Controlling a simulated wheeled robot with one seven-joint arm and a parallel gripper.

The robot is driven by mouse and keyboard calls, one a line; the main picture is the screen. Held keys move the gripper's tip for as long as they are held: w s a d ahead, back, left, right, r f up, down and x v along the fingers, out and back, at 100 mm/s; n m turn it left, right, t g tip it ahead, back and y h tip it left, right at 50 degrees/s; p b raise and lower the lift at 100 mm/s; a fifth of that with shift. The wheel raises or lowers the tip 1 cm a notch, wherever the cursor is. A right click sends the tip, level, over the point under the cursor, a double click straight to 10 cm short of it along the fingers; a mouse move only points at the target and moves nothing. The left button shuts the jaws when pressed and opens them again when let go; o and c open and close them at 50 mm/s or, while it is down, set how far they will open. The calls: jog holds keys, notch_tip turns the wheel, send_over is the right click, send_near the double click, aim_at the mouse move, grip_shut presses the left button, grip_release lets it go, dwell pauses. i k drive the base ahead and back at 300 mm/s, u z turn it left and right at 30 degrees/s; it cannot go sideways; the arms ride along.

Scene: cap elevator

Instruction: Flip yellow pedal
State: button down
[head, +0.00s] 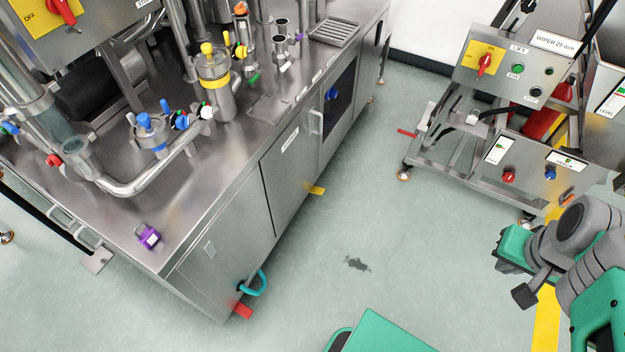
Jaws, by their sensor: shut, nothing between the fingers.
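The yellow pedal (316,190) is a small flat tab. My gripper (508,266) is at the right, at the end of my folded green and grey arm. It is well apart from the pedal, with open floor between them. Its fingers are dark, small and partly hidden, and they look shut with nothing held.
A red pedal (243,311) sits at the cabinet's near corner, beside a teal hose loop (257,284). Another red pedal (407,132) juts from the wheeled steel frame (470,135) at the upper right. The floor (400,220) between cabinet and frame is clear, with one dark stain (357,264).

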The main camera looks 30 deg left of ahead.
aim_at(318, 190)
jog(key=u, duration=0.75)
jog(key=i, duration=0.9)
jog(key=u, duration=1.4)
jog(key=i, duration=0.75)
